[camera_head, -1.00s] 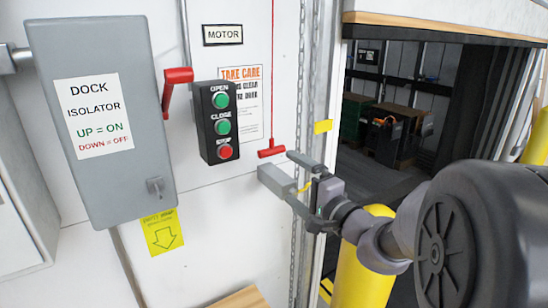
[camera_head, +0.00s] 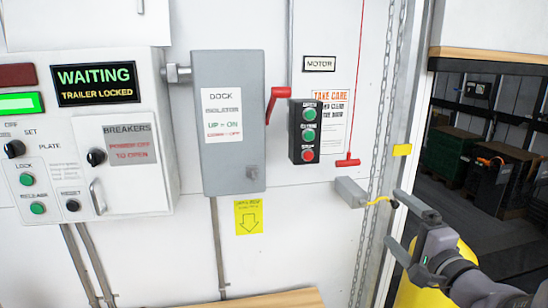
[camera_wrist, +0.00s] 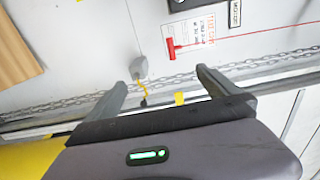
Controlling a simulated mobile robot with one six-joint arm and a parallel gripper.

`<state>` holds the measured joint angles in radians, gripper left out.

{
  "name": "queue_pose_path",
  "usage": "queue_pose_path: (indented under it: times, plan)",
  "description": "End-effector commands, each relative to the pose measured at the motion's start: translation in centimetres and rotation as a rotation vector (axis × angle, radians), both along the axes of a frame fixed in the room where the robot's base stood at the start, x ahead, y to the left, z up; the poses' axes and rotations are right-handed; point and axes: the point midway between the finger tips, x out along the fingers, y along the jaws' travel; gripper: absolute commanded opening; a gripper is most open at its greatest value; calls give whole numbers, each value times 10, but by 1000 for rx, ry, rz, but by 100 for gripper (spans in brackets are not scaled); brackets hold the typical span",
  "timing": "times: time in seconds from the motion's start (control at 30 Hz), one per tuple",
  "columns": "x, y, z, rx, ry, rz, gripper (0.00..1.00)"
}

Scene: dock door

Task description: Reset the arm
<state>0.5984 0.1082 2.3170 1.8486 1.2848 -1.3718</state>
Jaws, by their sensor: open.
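My gripper (camera_head: 394,216) is at the lower right of the head view, in front of the right edge of the white wall. Its two fingers are spread, with nothing between them. In the wrist view the gripper (camera_wrist: 168,72) also shows apart fingers, with the wall and a chain beyond. A small grey box (camera_head: 350,192) with a yellow lead is on the wall to the left of the fingertips. A red T-handle (camera_head: 347,163) hangs on a red cord just above that box. It also shows in the wrist view (camera_wrist: 171,48).
A control panel (camera_head: 80,190) reads WAITING, TRAILER LOCKED. Right of it are the grey dock isolator (camera_head: 225,170) with its red lever (camera_head: 274,103) up, and a push-button box (camera_head: 305,152). A yellow post (camera_head: 440,285) is behind my arm. A dark doorway (camera_head: 485,130) opens at right.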

Motion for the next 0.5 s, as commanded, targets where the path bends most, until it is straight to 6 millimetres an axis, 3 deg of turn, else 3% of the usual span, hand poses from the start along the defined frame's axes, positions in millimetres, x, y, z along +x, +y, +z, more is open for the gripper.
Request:
queue_pose_path:
  times: [0.03,0.27,0.37,0.5]
  plan:
    - [-3,19,1,-10,14,51,100]
    - [-35,105,-5,-65,126,291,100]
    - [-58,143,-13,-112,197,401,100]
    - [-110,195,-35,-229,335,568,100]
